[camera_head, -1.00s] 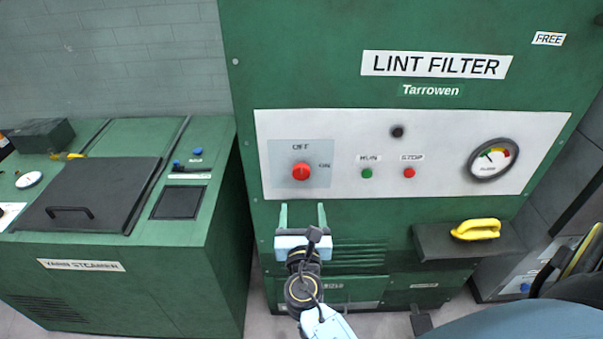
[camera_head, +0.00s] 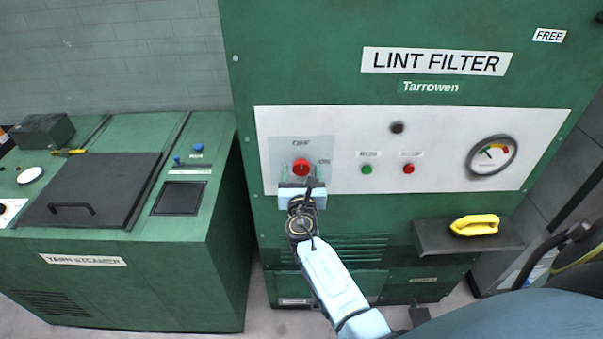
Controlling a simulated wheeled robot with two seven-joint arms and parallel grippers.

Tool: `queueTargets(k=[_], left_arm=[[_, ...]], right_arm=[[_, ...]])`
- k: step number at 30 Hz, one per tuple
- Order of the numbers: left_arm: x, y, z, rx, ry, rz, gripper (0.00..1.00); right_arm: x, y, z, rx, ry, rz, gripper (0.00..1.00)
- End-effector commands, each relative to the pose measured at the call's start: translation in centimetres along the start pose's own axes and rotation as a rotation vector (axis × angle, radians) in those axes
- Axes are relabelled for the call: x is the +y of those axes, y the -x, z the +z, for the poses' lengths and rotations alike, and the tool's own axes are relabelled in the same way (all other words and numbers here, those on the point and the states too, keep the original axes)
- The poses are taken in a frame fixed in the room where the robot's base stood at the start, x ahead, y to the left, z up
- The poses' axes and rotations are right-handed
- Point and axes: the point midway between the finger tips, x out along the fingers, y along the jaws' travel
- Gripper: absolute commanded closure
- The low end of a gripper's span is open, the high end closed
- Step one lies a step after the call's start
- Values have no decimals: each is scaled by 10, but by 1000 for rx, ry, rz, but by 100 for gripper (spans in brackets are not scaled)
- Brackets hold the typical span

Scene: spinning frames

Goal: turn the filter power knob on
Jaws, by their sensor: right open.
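The filter power knob (camera_head: 301,167) is a round red knob on the pale control panel (camera_head: 440,128) of the green lint filter. An OFF label (camera_head: 300,143) is above it and an ON label (camera_head: 324,162) is to its right. My right gripper (camera_head: 299,174) is open, with one green finger on each side of the knob's lower part. I cannot tell whether the fingers touch the knob. The gripper body is just below the knob. My left gripper is not in view.
A green run button (camera_head: 367,170), a red stop button (camera_head: 409,169) and a gauge (camera_head: 491,157) are to the right on the panel. The yarn steamer (camera_head: 130,265) stands at the left.

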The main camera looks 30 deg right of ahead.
Motion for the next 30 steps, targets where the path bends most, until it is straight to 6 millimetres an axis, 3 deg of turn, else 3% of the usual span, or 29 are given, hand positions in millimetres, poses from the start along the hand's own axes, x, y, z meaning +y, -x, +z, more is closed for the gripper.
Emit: queueTargets(k=[2,12,22,30], left_arm=[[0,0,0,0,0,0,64],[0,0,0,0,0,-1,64],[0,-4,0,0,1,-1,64],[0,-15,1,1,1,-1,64]], right_arm=[[0,0,0,0,0,0,36],[0,0,0,0,0,0,79],[0,0,0,-2,-45,0,80],[-1,0,-1,-3,-219,1,80]])
